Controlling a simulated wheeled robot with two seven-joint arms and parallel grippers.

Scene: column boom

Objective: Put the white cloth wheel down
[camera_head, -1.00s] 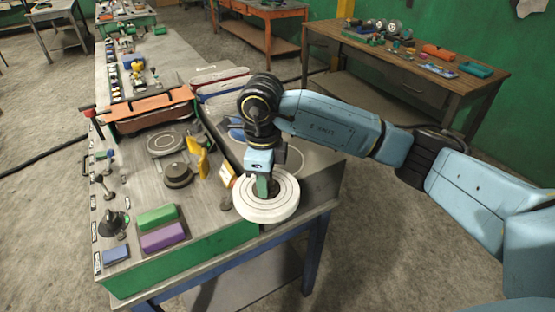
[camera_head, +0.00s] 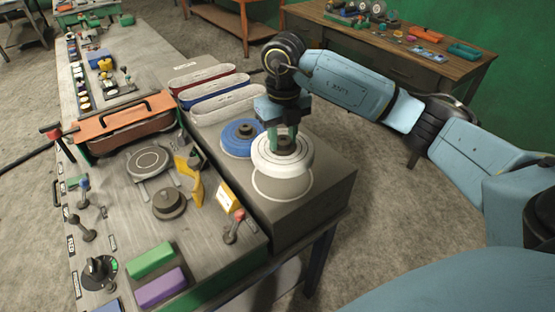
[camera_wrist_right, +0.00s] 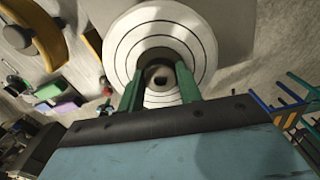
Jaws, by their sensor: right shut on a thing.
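The white cloth wheel (camera_head: 268,163) shows in the head view at the right side of the bench, level, over a grey box top. My right gripper (camera_head: 284,143) points down and is shut on the hub at its middle. A pale ring outline (camera_head: 283,196) on the box top shows partly below the wheel. I cannot tell whether the wheel touches the box top. In the right wrist view the wheel (camera_wrist_right: 123,45) has dark concentric rings, and the green fingers of the gripper (camera_wrist_right: 160,80) are on either side of its hub. My left gripper is not in view.
A blue wheel (camera_head: 237,140) lies close to the left of the white wheel. A yellow bracket (camera_head: 190,180) and a lever (camera_head: 235,227) stand to the left. The front of the box top (camera_head: 310,205) is clear.

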